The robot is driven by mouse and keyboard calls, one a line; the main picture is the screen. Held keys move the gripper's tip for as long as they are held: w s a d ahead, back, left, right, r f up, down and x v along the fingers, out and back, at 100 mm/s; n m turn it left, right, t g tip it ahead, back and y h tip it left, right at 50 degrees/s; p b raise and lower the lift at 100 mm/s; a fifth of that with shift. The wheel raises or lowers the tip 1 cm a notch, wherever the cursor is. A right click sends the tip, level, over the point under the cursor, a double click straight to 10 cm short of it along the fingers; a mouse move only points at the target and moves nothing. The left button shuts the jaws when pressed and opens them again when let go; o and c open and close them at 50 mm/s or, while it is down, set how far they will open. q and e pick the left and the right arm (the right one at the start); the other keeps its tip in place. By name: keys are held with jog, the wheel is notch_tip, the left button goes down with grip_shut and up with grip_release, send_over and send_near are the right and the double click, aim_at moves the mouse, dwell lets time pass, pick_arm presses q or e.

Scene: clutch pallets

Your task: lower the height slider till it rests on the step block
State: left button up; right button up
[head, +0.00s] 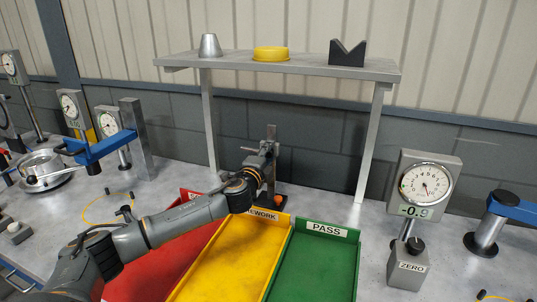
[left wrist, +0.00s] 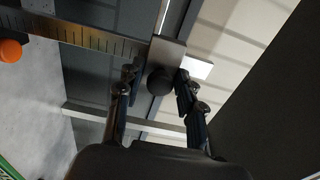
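The height gauge's upright column (head: 271,134) stands at the middle of the bench in the head view. In the left wrist view its graduated scale (left wrist: 90,36) runs to the grey slider (left wrist: 167,52), which carries a round black knob (left wrist: 160,82). My left gripper (head: 265,150) reaches the column. Its fingers (left wrist: 158,80) are parted on either side of the knob, with a small gap showing on the left. In the head view the gripper covers much of the slider. I cannot make out the step block clearly. My right gripper is out of view.
A shelf (head: 285,64) with several parts spans behind the gauge. Red (head: 150,270), yellow (head: 225,262) and green (head: 315,265) trays lie in front. An orange knob (head: 280,198) sits by the gauge base; it also shows in the wrist view (left wrist: 10,51). A dial gauge (head: 427,183) stands right.

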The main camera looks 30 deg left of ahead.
pick_arm(q)
grip_shut()
notch_tip(320, 180, down, 13)
jog(key=b, duration=1)
jog(key=shift+f, duration=0.15)
jog(key=o, duration=0.7)
grip_release()
